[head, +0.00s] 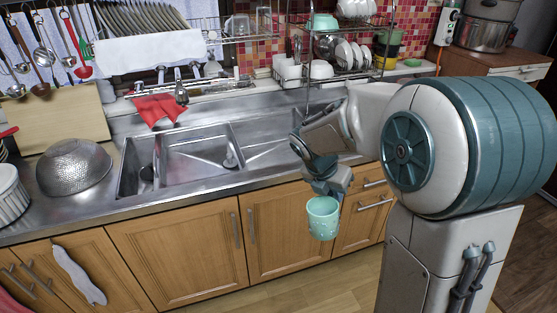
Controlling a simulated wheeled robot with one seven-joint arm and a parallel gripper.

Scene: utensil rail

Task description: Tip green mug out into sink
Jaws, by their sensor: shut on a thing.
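The green mug (322,221) is a mint-coloured cup, roughly upright, in front of the wooden cabinet doors and below counter level. My gripper (328,190) is shut on the mug near its rim and holds it in the air. The fingertips are small in this view and partly hidden. What is inside the mug cannot be made out. The metal sink (190,158) is set in the counter, up and to the left of the mug. Its basin looks empty apart from its fittings.
A metal colander (73,167) stands left of the sink. A red cloth (158,110) lies at the sink's back edge. A dish rack (345,72) with white crockery stands behind. The counter edge and cabinets (178,250) lie beside the mug. The counter right of the sink is clear.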

